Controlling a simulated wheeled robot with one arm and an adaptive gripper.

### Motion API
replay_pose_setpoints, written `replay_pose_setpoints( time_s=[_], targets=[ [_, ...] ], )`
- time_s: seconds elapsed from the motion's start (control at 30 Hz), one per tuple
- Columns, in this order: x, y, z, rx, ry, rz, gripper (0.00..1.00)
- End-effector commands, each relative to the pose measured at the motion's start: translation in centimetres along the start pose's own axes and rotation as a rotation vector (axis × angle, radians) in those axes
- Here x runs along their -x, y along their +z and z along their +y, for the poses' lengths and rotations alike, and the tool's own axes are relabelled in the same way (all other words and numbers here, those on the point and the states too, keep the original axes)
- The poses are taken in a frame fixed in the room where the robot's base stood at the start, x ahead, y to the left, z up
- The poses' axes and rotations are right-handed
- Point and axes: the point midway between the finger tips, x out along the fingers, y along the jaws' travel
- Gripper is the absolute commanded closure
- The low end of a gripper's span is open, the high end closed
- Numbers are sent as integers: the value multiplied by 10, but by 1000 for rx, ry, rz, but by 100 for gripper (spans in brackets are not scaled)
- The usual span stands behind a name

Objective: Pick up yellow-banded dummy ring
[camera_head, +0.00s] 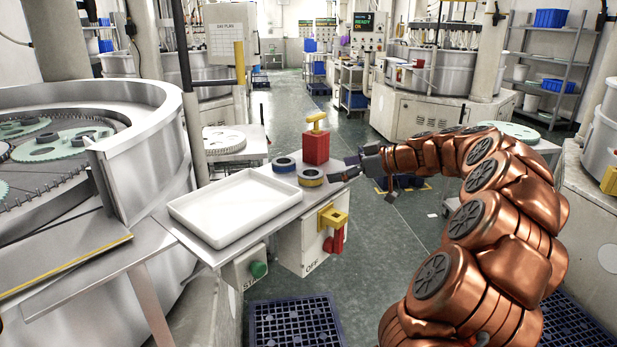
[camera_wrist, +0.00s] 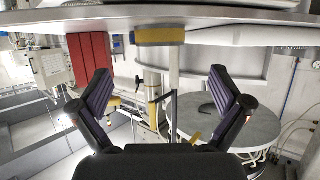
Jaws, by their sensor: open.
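The yellow-banded dummy ring (camera_head: 311,178) lies flat on a light shelf beside a tall red block. In the wrist view, whose picture is upside down, the ring (camera_wrist: 160,37) shows edge-on against the shelf, with its yellow band visible. It sits centred between the two fingers and beyond their tips. My gripper (camera_head: 349,169) is just right of the ring in the head view, level with the shelf end. In the wrist view my gripper (camera_wrist: 160,75) has its dark fingers spread wide with nothing between them.
The red block (camera_head: 316,148) with a yellow top stands close behind the ring. A second ring, blue-banded (camera_head: 284,164), lies to its left. An empty white tray (camera_head: 217,237) fills the shelf's near part. A switch box (camera_head: 298,243) hangs below the shelf edge.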

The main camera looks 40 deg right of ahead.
Motion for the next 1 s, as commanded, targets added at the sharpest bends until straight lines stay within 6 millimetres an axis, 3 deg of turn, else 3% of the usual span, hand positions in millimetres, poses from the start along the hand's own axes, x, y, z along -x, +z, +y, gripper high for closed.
replay_pose_setpoints(
  time_s=[0.6,0.93,1.0],
  targets=[
    [-72,0,-1,2,-13,-3,0],
    [-77,2,1,1,-8,-2,0],
    [-77,2,1,1,-9,-2,7]
  ],
)
